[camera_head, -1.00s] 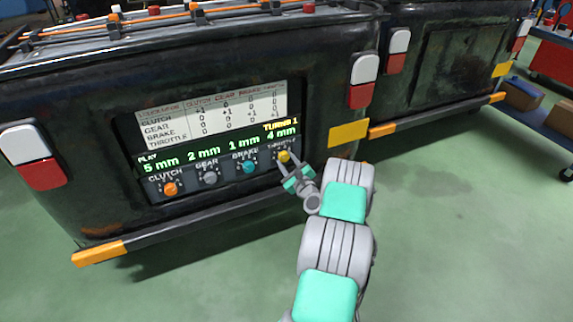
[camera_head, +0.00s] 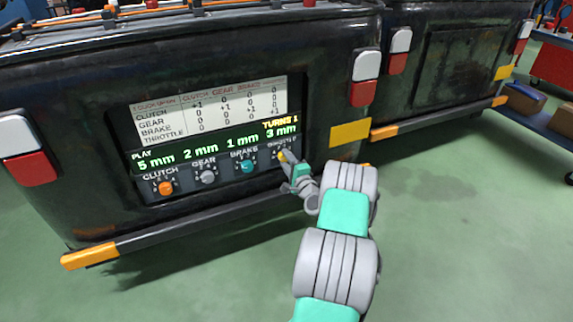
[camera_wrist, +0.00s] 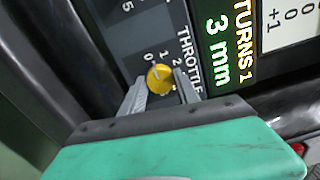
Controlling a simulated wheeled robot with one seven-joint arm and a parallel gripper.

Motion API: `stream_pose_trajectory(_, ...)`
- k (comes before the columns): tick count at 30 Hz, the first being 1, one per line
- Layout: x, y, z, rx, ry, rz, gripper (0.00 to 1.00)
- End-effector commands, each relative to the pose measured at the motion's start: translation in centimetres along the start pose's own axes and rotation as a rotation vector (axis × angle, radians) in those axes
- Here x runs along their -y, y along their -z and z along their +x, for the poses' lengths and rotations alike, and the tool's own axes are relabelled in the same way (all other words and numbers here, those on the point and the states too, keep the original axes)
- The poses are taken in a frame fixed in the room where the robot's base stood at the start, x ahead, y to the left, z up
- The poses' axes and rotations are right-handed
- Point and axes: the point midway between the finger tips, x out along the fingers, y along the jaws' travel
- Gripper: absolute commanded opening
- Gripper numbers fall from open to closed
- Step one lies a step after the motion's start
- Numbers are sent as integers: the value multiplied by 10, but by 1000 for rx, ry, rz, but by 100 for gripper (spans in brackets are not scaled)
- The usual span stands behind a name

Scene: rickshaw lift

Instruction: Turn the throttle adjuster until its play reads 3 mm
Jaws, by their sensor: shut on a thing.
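The yellow throttle adjuster (camera_wrist: 160,78) is a round knob on the dark panel, with numbers printed around it. My gripper (camera_wrist: 158,92) is shut on it, one finger on each side. In the head view my gripper (camera_head: 291,160) partly covers the throttle knob (camera_head: 283,156) at the right end of the knob row. The throttle play display (camera_head: 283,131) reads 3 mm, and it also reads 3 mm in the wrist view (camera_wrist: 213,50). Above it a yellow line (camera_head: 280,123) reads TURNS 1.
Left of the throttle are the orange clutch knob (camera_head: 166,188) at 5 mm, the grey gear knob (camera_head: 208,177) at 2 mm and the teal brake knob (camera_head: 247,167) at 1 mm. A white chart (camera_head: 212,106) is above. An orange-tipped bumper (camera_head: 90,256) runs below the panel.

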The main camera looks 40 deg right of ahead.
Motion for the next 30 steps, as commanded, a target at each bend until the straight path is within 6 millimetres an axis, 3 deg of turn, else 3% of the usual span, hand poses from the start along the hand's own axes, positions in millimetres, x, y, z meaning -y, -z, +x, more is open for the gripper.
stream_pose_trajectory(9,-1,0,0,1,0,-104,0)
stream_pose_trajectory(23,0,0,0,1,-1,-120,0)
stream_pose_trajectory(24,0,0,0,1,-1,-120,39)
stream_pose_trajectory(30,0,0,0,0,-1,-119,55)
